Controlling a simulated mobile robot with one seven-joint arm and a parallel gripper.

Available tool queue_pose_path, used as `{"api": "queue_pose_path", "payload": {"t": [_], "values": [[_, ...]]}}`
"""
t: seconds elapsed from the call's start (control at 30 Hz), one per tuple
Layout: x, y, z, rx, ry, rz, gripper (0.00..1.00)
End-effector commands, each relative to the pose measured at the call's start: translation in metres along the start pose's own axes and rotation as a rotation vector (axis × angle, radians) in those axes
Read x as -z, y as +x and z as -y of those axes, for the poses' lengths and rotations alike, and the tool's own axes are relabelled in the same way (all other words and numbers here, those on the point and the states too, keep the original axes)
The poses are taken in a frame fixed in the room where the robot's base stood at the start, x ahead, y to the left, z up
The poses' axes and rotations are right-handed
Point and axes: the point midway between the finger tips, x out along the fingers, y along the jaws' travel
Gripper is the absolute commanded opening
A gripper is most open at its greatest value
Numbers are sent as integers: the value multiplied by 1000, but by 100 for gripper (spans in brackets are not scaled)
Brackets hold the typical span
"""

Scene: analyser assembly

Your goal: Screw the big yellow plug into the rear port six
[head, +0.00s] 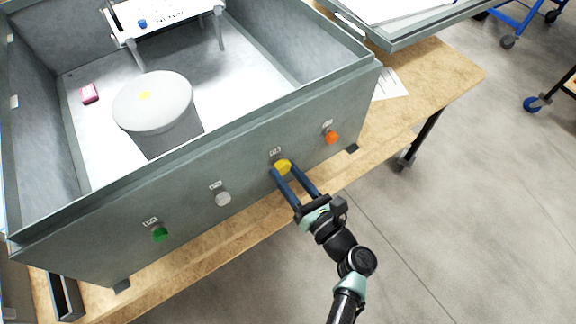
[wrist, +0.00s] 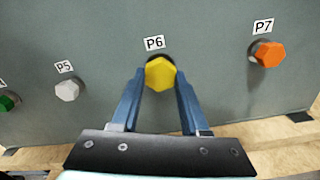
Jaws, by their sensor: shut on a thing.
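The big yellow plug (wrist: 160,74) has a hexagonal head and sits at the port under the label P6 (wrist: 154,43) on the grey case wall. The dark rim of port six shows just above and behind the plug; how deep the plug sits cannot be told. My gripper (wrist: 160,80) has its two blue fingers on either side of the plug's head, shut on it. In the head view the yellow plug (head: 282,167) is at the fingertips of my gripper (head: 284,172), against the case's outer wall.
An orange plug (wrist: 270,54) is at P7 to the right, a white plug (wrist: 67,91) at P5 and a green plug (head: 159,234) further left. The grey case (head: 100,240) stands on a wooden table (head: 445,75). A round grey part (head: 165,95) is inside.

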Motion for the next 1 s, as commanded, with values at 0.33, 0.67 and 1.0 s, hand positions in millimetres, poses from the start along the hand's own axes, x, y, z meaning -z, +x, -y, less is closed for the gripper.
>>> {"api": "queue_pose_path", "payload": {"t": [0.33, 0.67, 1.0], "values": [[-5, 0, -1, 2, 392, 0, 0], [-6, 0, -1, 2, 859, 2, 0], [-1, 0, -1, 1, 1286, 2, 0]]}}
